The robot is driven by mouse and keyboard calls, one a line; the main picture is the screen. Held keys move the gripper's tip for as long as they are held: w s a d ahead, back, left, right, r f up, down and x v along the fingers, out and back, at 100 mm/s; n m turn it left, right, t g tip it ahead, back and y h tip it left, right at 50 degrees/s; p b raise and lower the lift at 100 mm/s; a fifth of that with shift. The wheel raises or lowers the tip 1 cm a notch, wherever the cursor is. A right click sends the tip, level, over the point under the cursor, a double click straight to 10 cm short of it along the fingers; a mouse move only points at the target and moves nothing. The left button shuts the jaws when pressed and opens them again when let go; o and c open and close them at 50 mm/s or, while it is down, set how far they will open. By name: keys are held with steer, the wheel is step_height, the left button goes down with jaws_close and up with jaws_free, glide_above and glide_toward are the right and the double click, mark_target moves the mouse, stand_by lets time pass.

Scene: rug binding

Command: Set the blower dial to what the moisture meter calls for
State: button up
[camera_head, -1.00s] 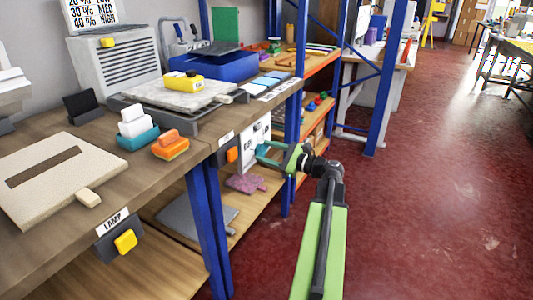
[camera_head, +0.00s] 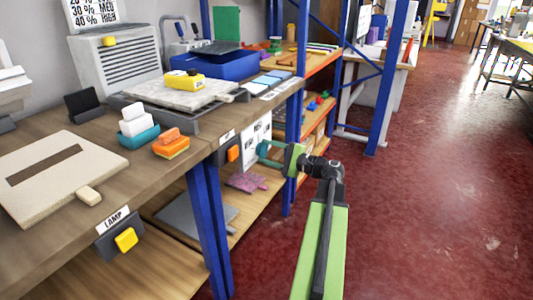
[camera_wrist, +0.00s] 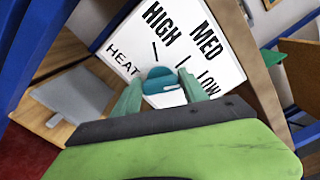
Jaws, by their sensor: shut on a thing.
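The teal dial knob (camera_wrist: 160,80) sits on a white panel (camera_wrist: 205,25) lettered HIGH, MED, LOW and HEAT in the wrist view. My gripper (camera_wrist: 160,90) is shut on the knob, a finger on each side. A pale mark shows on the knob's lower right; which setting it marks, I cannot tell. In the head view the panel (camera_head: 262,128) hangs below the bench edge, and my gripper (camera_head: 264,152) is at it. The yellow moisture meter (camera_head: 183,79) lies on a pale slab; its reading is too small to read. A wall chart (camera_head: 92,14) pairs 30 % with MED and 40 % with HIGH.
An orange switch (camera_head: 233,153) is beside the panel. A yellow switch (camera_head: 125,240) labelled LAMP is on the bench front. Blue rack posts (camera_head: 292,125) stand close behind my gripper. A lower shelf holds a grey plate (camera_head: 198,217). The red floor at right is clear.

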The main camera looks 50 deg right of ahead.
steer(key=n, duration=0.5)
steer(key=shift+a+f, duration=0.1)
steer(key=shift+f, duration=0.1)
steer(key=shift+n, duration=0.3)
steer(key=o, duration=1.4)
steer(key=v, duration=1.7)
steer(key=shift+s, duration=0.25)
